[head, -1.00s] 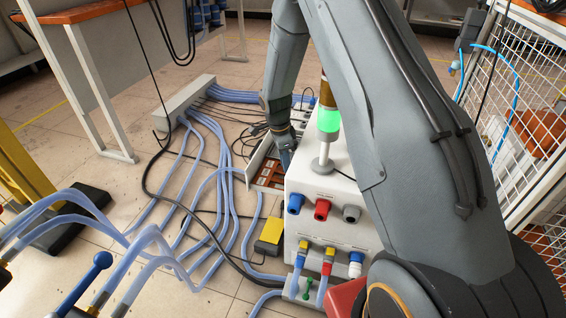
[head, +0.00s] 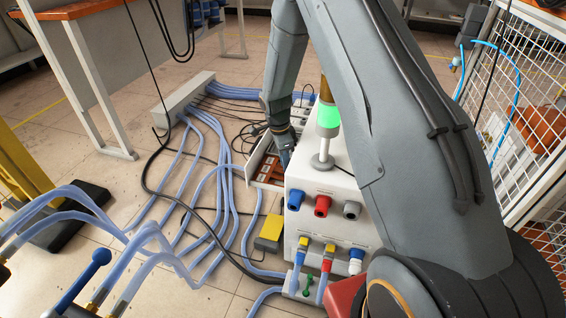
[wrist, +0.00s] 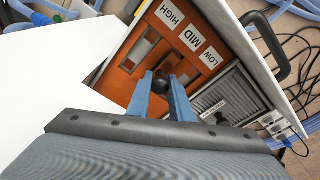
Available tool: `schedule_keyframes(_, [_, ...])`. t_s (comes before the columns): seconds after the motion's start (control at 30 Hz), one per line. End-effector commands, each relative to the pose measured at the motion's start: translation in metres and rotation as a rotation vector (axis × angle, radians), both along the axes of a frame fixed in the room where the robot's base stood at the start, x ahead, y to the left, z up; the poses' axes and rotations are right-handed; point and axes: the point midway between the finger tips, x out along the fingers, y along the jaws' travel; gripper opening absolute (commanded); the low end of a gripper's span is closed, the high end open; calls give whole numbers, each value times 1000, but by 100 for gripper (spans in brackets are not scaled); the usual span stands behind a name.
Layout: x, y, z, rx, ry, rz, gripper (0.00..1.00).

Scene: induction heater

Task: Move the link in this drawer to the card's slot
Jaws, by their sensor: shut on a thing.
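The open drawer (head: 251,166) sticks out from the white heater cabinet. In the wrist view it holds an orange-brown panel (wrist: 118,85) with white labels HIGH (wrist: 170,15), MID (wrist: 191,38) and LOW (wrist: 210,58). Pale slots (wrist: 151,38) show beside the labels. My gripper (wrist: 161,83) has its blue fingers shut on the black knob of the link (wrist: 160,79), at the panel's lower middle. The fingers hide the link's lower part, so I cannot tell whether it is seated. In the head view my gripper (head: 287,156) reaches down into the drawer. I see no readable card.
A grey ribbed section (wrist: 207,92) with a small label and a dark knob (wrist: 221,117) lies right of the panel. The white cabinet (head: 325,205) with a green lamp (head: 328,117) stands close by. Blue hoses (head: 215,190) cover the floor on the left.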

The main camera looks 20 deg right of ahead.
Motion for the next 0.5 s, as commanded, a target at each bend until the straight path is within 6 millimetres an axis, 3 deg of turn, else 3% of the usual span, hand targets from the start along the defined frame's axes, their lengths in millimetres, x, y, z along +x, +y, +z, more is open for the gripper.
schedule_keyframes(0.5, [0,0,-7,0,0,0,0])
